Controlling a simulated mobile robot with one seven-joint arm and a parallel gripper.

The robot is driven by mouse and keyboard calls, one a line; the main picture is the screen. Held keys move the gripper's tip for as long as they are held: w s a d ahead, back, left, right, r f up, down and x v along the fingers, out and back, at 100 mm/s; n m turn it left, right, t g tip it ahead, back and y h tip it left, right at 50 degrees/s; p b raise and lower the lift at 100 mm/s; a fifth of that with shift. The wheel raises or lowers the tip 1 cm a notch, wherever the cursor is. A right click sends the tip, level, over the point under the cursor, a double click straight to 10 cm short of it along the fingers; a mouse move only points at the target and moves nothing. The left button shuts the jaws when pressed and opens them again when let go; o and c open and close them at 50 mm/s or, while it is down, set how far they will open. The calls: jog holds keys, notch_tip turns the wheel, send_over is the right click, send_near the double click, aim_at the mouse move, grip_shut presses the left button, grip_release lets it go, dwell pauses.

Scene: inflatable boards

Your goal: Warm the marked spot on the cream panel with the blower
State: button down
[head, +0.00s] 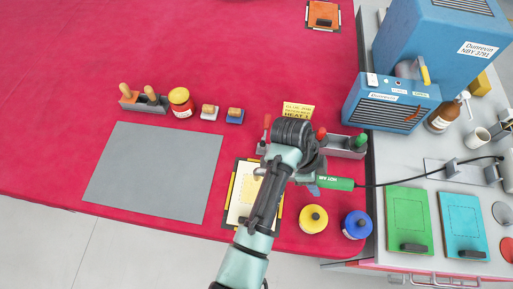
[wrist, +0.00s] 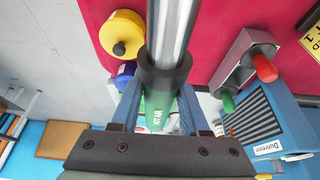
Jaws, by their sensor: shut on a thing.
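The blower (head: 338,183) has a green body marked "HOT AIR", with a dark cable running right to the bench. My gripper (head: 314,182) is shut on it and holds it over the front right of the red table. In the wrist view the blower's green body (wrist: 160,110) sits between my fingers (wrist: 157,118), and its metal nozzle reaches past the top edge. The cream panel (head: 236,213) lies left of my gripper in a dark and yellow frame. My arm covers its right part. A dashed mark (head: 249,188) shows partly on it; the nozzle is hidden in the head view.
Yellow (head: 313,219) and blue (head: 356,225) round pots stand right of my arm. A grey tool rack (head: 343,153) and a yellow sign (head: 296,110) lie behind the gripper. A grey mat (head: 150,170) lies left. Green (head: 408,215) and cyan (head: 461,225) panels lie on the right bench.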

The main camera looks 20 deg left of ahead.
notch_tip(320, 180, up, 10)
jog(key=p, duration=0.7)
jog(key=shift+f, duration=0.15)
jog(key=shift+f, duration=0.15)
